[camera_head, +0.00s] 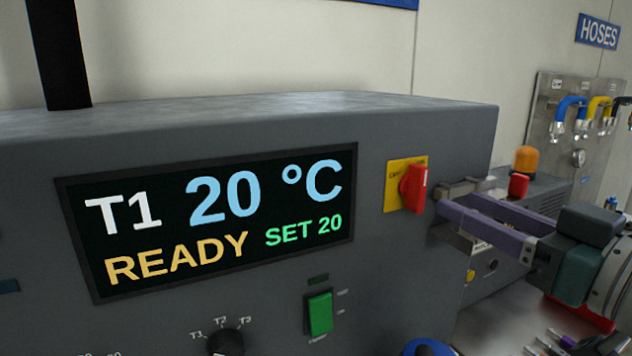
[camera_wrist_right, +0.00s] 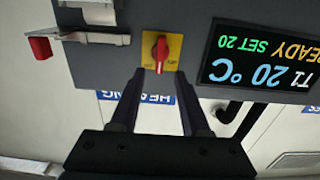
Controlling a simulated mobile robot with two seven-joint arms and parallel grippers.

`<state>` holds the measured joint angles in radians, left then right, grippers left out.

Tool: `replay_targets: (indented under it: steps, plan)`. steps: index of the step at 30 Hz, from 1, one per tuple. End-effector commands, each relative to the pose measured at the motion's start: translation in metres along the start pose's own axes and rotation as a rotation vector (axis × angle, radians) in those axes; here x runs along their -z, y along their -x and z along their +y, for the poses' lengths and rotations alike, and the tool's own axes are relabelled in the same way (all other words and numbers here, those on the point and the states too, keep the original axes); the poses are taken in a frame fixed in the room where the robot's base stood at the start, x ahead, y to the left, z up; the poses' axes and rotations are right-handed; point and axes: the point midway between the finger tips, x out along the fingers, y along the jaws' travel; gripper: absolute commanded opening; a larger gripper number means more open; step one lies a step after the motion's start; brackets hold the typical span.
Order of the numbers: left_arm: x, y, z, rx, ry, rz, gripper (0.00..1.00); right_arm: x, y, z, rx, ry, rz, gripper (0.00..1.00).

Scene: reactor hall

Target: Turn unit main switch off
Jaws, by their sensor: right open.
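The main switch is a red rotary handle (camera_head: 414,187) on a yellow plate (camera_head: 393,194), on the grey unit's front, right of the display. In the head view the handle stands roughly upright. It also shows in the wrist view as a red knob (camera_wrist_right: 161,49) on its yellow plate. My right gripper (camera_head: 453,203) is open and empty just right of the switch. In the wrist view its two fingers (camera_wrist_right: 158,77) point at the switch, apart, with the knob in line with the gap. I cannot tell whether they touch it. My left gripper is not in view.
The unit's display (camera_head: 215,222) reads T1 20 °C, READY, SET 20. Below are a green rocker (camera_head: 320,313) and a black selector knob (camera_head: 225,342). A metal bracket (camera_head: 465,188) and an orange lamp (camera_head: 525,160) are near my right gripper. A hose panel (camera_head: 570,125) hangs behind.

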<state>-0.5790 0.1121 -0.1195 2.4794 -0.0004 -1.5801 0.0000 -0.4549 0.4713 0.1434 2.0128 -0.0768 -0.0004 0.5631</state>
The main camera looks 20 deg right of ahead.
Motion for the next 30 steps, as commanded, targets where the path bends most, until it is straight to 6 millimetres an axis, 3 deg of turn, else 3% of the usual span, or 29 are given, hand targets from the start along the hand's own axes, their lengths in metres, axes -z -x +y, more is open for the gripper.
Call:
replay_targets:
  steps: [6, 12, 25, 30]
  plan:
    - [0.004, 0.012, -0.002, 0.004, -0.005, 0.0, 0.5, 0.003, -0.039, 0.0, -0.002, 0.0, 0.001, 0.46]
    - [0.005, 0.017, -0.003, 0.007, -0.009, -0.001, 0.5, 0.001, -0.062, 0.0, -0.001, 0.001, 0.0, 0.46]
    - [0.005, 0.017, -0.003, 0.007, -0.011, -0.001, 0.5, -0.001, -0.07, 0.0, 0.0, 0.001, -0.002, 0.45]
    - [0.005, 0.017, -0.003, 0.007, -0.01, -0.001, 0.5, -0.001, -0.07, 0.0, 0.0, 0.001, -0.002, 0.26]
